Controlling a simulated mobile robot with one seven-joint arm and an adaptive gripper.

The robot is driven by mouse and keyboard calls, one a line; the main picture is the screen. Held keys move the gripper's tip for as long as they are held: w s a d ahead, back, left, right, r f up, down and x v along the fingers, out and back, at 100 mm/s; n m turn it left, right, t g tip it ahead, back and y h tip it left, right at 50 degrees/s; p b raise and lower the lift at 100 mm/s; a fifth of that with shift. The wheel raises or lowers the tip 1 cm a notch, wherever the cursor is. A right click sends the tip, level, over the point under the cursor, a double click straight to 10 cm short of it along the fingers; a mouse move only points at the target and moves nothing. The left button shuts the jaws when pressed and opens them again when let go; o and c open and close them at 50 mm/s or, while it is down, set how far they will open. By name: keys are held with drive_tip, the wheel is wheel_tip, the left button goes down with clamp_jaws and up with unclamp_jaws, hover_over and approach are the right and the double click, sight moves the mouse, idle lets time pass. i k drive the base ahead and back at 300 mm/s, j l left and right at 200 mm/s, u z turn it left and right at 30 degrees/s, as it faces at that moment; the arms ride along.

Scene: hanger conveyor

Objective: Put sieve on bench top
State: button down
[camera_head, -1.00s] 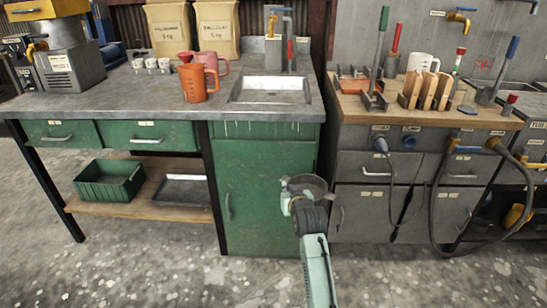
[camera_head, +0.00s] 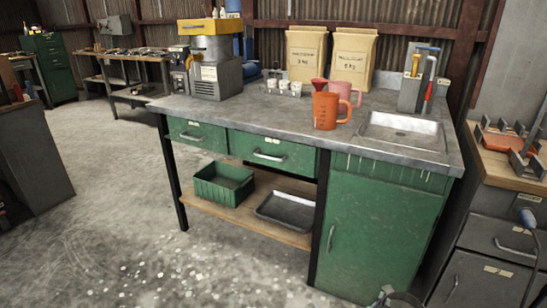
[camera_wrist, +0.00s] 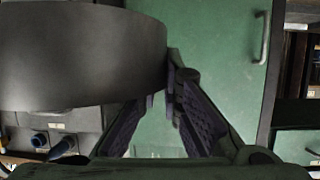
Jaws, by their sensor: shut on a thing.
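The sieve (camera_wrist: 80,55) is a round dark grey pan that fills the upper left of the wrist view. My gripper (camera_wrist: 166,97) is shut on its rim. In the head view only a bit of the sieve (camera_head: 403,300) and of my gripper (camera_head: 382,296) shows at the bottom edge, low in front of the green cabinet. The grey bench top (camera_head: 250,117) stands above the green drawers and lies higher than the sieve. The sieve's inside is mostly out of view.
On the bench top are a sink (camera_head: 403,131), an orange jug (camera_head: 326,111), a pink jug (camera_head: 342,92), paper bags (camera_head: 306,55), small cups (camera_head: 284,87) and a yellow-topped machine (camera_head: 213,70). The front left and centre of the top are clear. A wooden-topped cabinet (camera_head: 510,170) stands right.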

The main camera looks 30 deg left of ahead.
sight(271, 111)
drive_tip(key=i+j+z, duration=0.15)
drive_tip(key=j, duration=0.9)
drive_tip(key=j+z, duration=0.1)
drive_tip(key=j, duration=0.95)
